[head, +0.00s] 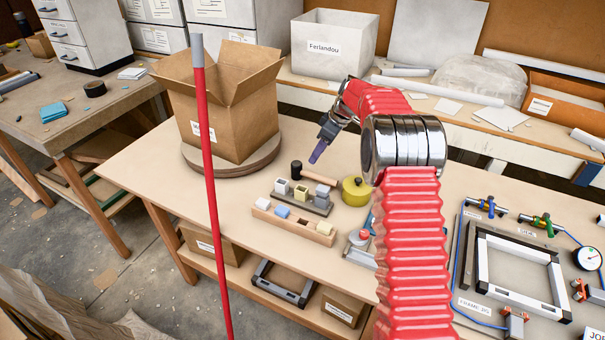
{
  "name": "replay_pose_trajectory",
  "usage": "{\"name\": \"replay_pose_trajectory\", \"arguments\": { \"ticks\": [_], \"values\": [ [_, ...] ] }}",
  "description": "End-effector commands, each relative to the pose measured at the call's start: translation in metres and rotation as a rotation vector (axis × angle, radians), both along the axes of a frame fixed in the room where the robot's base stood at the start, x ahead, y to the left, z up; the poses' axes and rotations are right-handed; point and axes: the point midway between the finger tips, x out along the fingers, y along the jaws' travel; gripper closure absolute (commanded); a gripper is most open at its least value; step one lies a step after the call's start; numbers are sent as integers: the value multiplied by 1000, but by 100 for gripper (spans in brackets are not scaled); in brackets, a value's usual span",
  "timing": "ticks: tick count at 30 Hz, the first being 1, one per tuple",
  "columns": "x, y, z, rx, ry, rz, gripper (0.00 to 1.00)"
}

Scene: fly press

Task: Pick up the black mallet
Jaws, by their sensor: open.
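The black mallet (296,171) lies on the wooden workbench, with its dark head to the left and its light wooden handle pointing right. My gripper (317,154) hangs above and slightly right of the mallet head in the picture, pointing down and left. It is open, with nothing visible between its fingers, and appears apart from the mallet. The fingers overlap in this view, so the gap between them is hard to see.
A wooden rack (294,227) and a grey rack (318,208) with small blocks stand in front of the mallet. A yellow round tin (355,191) sits right of the handle. An open cardboard box (232,124) stands on a round board at left. A red pole (212,190) rises in front.

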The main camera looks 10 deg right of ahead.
Motion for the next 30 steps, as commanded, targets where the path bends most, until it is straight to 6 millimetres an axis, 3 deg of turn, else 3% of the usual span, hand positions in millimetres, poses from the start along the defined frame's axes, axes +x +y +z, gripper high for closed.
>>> {"name": "replay_pose_trajectory", "arguments": {
  "ticks": [13,30],
  "values": [
    [14,21,-61,0,2,1,59],
    [18,24,-75,1,1,0,59]
  ]
}}
